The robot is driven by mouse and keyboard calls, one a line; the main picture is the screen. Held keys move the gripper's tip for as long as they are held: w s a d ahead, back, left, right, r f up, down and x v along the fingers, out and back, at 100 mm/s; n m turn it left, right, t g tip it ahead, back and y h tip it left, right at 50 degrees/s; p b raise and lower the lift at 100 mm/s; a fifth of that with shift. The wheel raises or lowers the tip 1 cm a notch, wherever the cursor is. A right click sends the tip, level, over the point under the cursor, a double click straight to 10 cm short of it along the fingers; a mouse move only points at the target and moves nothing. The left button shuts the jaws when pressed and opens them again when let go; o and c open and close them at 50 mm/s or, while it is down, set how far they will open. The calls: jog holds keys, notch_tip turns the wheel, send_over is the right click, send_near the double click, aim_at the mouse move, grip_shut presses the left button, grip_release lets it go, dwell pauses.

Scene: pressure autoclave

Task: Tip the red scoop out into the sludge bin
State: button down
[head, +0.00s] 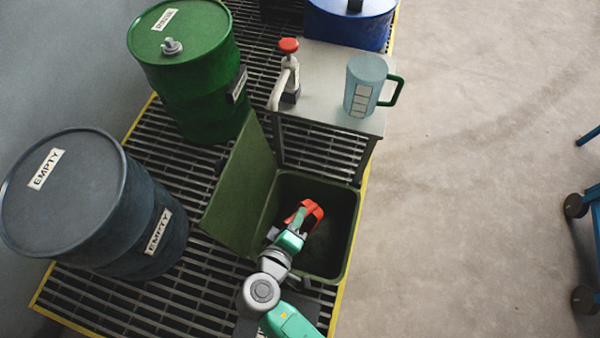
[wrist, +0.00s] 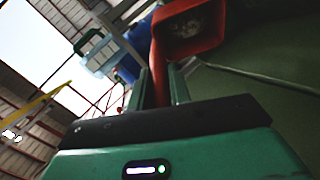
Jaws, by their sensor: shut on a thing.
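The red scoop (head: 312,208) is over the open mouth of the dark green sludge bin (head: 354,222) in the head view. My gripper (head: 296,232) is shut on the scoop and reaches in over the bin from the near side. In the wrist view the scoop (wrist: 200,45) sits beyond my gripper's fingers (wrist: 158,88), with grey material visible inside it. The scoop looks tilted, but I cannot tell its exact angle. My arm hides part of the bin's near side, and the bin's floor is dark.
The bin's green lid (head: 242,185) stands open on the left. A grey drum (head: 75,215) and a green drum (head: 195,75) stand further left. A small table (head: 325,62) behind holds a jug (head: 365,82) and a red-topped tap (head: 289,70).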

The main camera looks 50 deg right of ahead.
jog(key=a+h+b, duration=0.2)
jog(key=b, duration=0.1)
jog(key=a+f+n+h+b, duration=0.1)
jog(key=h+b, duration=0.1)
jog(key=b, duration=0.1)
jog(key=shift+w+a+f+t, duration=0.15)
jog(key=shift+w+a+t, duration=0.05)
jog(key=shift+a+t, duration=0.15)
jog(key=shift+a, duration=0.1)
